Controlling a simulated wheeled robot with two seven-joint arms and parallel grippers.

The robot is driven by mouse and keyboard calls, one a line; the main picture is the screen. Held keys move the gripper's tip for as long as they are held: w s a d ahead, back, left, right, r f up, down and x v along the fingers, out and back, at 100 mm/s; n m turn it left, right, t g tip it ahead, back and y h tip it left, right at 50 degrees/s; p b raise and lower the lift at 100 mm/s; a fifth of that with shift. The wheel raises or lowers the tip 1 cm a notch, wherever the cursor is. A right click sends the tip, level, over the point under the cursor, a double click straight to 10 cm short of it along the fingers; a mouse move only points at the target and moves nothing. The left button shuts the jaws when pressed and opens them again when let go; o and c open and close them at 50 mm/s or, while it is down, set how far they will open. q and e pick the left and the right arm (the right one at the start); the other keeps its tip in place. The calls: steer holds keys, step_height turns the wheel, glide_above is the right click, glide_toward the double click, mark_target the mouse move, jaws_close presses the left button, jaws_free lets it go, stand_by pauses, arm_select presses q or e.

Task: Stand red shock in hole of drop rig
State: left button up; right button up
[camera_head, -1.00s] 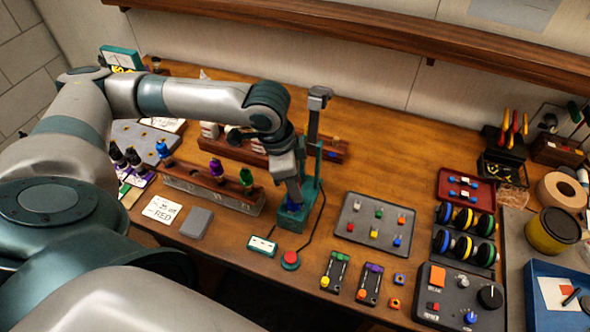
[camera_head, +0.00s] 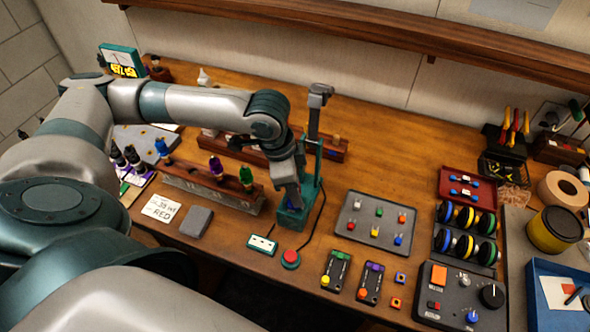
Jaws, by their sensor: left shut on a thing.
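The drop rig (camera_head: 292,219) is a teal base with a tall upright and a dark head on top, near the table's middle. My left gripper (camera_head: 291,203) points down right over the rig's base, at the front of the upright. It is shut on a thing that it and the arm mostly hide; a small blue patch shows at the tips. The hole is hidden too. No red shock shows plainly anywhere, and none stands in the wooden shock rack (camera_head: 215,190), which holds blue, purple and green ones. My right gripper is not in view.
A red button (camera_head: 290,259) with a cable and a small white-topped box (camera_head: 262,245) lie in front of the rig. A grey tray (camera_head: 374,222) of coloured parts is to its right. A note (camera_head: 161,209) and a grey block (camera_head: 196,221) lie left. Bare table shows behind the tray.

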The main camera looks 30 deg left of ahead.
arm_select(q)
steer(key=shift+f, duration=0.3)
steer(key=o, duration=1.1)
steer(key=b+v, duration=0.3)
steer(key=v, duration=1.4)
steer(key=shift+r, duration=0.25)
